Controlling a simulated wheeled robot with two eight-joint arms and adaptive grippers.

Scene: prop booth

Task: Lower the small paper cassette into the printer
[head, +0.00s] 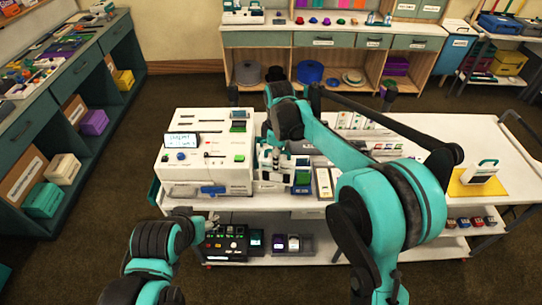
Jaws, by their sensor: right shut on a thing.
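My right gripper (271,150) points down over the middle left of the white cart. It is shut on a small white block with dark parts, which I take to be the paper cassette (272,163); the fingers and arm hide much of it. A low white unit (268,185) is directly below it, right beside a large white machine (207,167) with a lit display. I cannot tell for certain which of these is the printer, or whether the cassette touches the unit. My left gripper (205,221) is low at the cart's front edge; its fingers are too small to read.
A white box with a dark handle (486,172) stands on a yellow mat (463,188) at the cart's right. Small blue and white boxes (302,180) stand close right of my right gripper. A black button panel (226,243) is on the lower shelf near my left gripper.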

